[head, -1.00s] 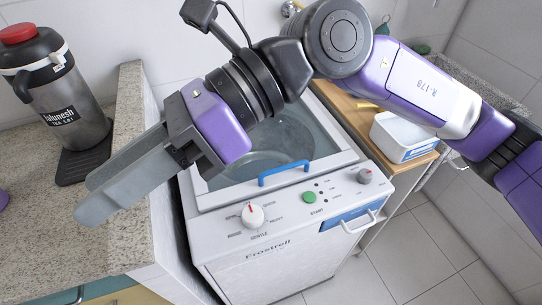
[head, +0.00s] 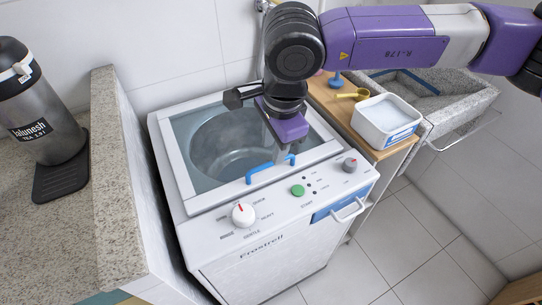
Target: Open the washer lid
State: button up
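The white washer (head: 270,258) stands between the granite counter and a wooden shelf. Its lid (head: 177,160), a white frame with a glass pane, is down, and the drum shows through it. A blue handle (head: 262,174) sits at the lid's front edge. My gripper (head: 286,160) points down over the lid right at the handle's right end. The fingers are small and partly hidden by the purple gripper body, so I cannot tell whether they are apart or touch the handle.
A dispenser (head: 42,115) stands on the granite counter (head: 107,190) at left. The washer's front panel has a white knob (head: 243,214), a green button (head: 298,190) and a grey knob (head: 350,165). A white tub (head: 386,120) sits on the wooden shelf, beside a stone sink (head: 440,100).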

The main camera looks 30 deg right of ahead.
aim_at(270, 163)
jog(key=shift+w+a+f, duration=0.1)
jog(key=shift+w+f, duration=0.15)
jog(key=shift+f, duration=1)
jog(key=shift+w+f, duration=0.2)
jog(key=shift+f, duration=1.05)
grip_shut()
